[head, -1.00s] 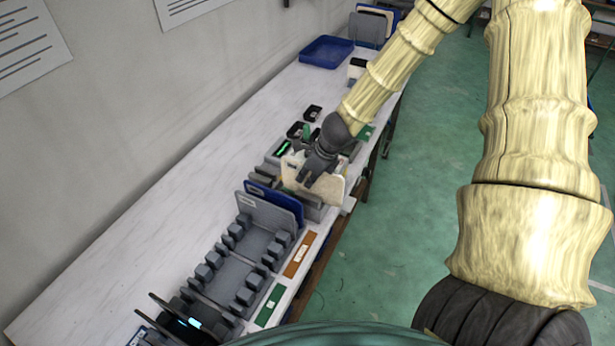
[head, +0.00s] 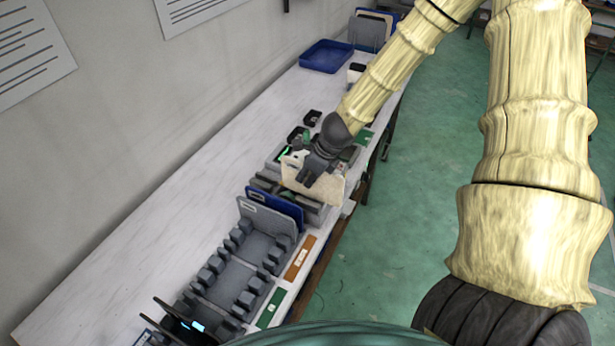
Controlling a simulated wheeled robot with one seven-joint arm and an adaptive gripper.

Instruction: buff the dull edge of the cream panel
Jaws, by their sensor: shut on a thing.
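The cream panel (head: 325,189) is a pale flat plate, held upright or nearly so above the grey fixtures by the middle of the bench. My gripper (head: 312,174) is shut on its upper part. The panel's lower edge hangs close over a grey fixture (head: 313,213); I cannot tell whether they touch. The dull edge cannot be made out at this size. My arm hides part of the equipment behind the panel, where a small green thing (head: 284,153) shows.
A blue panel (head: 276,206) and a grey panel (head: 266,219) stand in a slotted grey rack (head: 236,273) nearer me. Orange (head: 299,258) and green (head: 270,308) labels line the front edge. A blue tray (head: 326,55) lies far back. The bench's left side (head: 160,215) is clear.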

